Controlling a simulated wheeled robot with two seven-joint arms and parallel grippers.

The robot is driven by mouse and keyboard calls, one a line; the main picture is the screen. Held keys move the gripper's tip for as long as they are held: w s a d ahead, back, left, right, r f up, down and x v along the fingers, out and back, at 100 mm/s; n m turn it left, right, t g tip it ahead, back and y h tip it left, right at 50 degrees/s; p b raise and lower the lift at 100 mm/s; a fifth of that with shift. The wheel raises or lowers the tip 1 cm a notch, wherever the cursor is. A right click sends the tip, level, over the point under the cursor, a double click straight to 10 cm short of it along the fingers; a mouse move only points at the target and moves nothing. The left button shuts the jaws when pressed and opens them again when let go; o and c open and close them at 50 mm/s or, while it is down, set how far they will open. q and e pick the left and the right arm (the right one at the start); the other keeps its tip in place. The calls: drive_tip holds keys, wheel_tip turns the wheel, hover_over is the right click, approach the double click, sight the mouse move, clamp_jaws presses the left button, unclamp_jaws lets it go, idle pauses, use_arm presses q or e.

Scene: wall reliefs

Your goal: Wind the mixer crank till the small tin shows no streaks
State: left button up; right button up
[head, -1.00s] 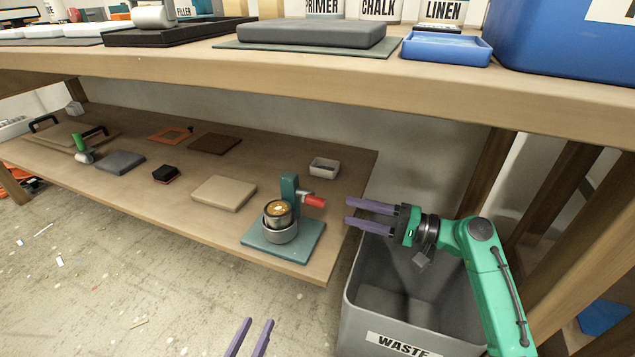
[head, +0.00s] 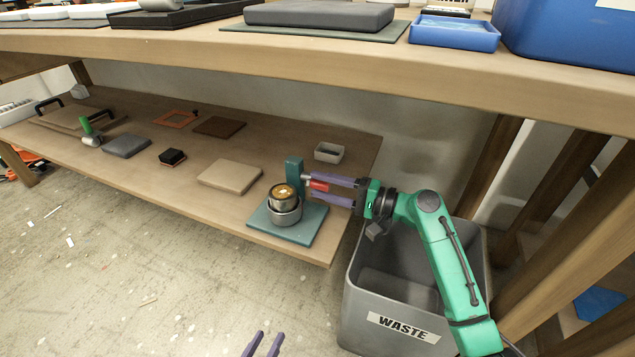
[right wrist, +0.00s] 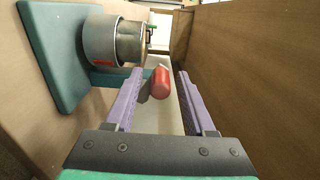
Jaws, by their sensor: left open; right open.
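The teal mixer (head: 295,175) stands on its square base on the lower shelf, near its right end. The small tin (head: 284,193) sits in the mixer's grey round cup, with brown and pale patches showing on top. The mixer's red crank handle (head: 318,186) points right. My right gripper (head: 309,186) is open, its purple fingers on either side of the handle. In the right wrist view the red handle (right wrist: 161,82) lies between the spread fingers, apart from both. My left gripper (head: 262,345) is open and empty at the bottom edge, over the floor.
A grey waste bin (head: 395,330) stands below my right arm. A small grey tray (head: 328,152) is behind the mixer, and a beige block (head: 230,175) lies left of it. The upper shelf (head: 300,75) overhangs the lower one.

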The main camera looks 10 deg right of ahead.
drive_tip(key=c, duration=0.7)
drive_tip(key=shift+f, duration=0.1)
drive_tip(key=shift+c, duration=0.2)
drive_tip(key=f+b, duration=0.2)
drive_tip(key=f, duration=0.1)
drive_tip(key=shift+s+a, duration=0.2)
drive_tip(key=shift+s, duration=0.1)
drive_tip(key=shift+s+r, duration=0.1)
drive_tip(key=shift+r, duration=0.05)
